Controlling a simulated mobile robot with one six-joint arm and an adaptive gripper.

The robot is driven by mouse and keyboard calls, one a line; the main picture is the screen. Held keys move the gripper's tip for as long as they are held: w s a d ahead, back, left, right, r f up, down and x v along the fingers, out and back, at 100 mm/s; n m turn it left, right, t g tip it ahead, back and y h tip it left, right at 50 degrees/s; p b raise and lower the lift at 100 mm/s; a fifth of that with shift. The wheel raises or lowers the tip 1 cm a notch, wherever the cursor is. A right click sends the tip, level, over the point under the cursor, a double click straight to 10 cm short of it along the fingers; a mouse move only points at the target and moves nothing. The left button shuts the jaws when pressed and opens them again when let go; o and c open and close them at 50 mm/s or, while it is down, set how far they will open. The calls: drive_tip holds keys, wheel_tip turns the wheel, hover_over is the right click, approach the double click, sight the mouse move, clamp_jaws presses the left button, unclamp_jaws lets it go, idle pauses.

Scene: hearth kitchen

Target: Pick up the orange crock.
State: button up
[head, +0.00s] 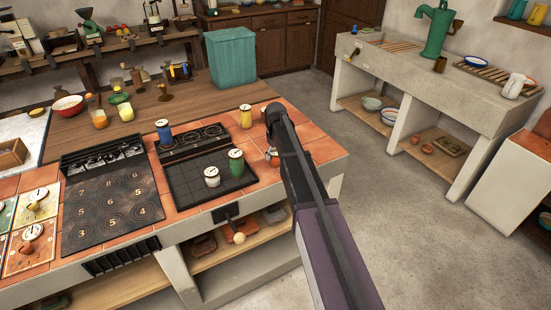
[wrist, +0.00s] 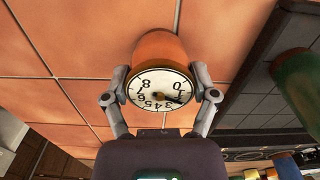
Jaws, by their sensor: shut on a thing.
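The orange crock (wrist: 160,47) has a white numbered dial on its near end and shows in the middle of the wrist view. My gripper (wrist: 160,76) has a finger on each side of it and is shut on it. Orange tiles lie behind the crock; whether it touches them I cannot tell. In the head view my gripper is at the right part of the tiled counter, and only a small piece of the orange crock (head: 273,157) shows beside my dark arm, which hides most of it.
A green crock (head: 236,164) and a white crock (head: 212,177) stand on a dark grid panel left of my arm. A yellow crock (head: 246,117) and a blue crock (head: 164,133) stand farther back. A teal bin (head: 232,60) is behind. Floor is clear at right.

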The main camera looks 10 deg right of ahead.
sight(275, 151)
drive_tip(key=shift+r, duration=0.1)
idle(0.3)
wheel_tip(275, 151, up, 4)
drive_tip(key=p, duration=0.3)
drive_tip(key=shift+f+p, duration=0.25)
drive_tip(key=shift+p, duration=0.15)
drive_tip(key=s+r+p, duration=0.1)
drive_tip(key=s, duration=1.5)
drive_tip(key=shift+r, duration=0.15)
drive_tip(key=shift+s+d, duration=0.1)
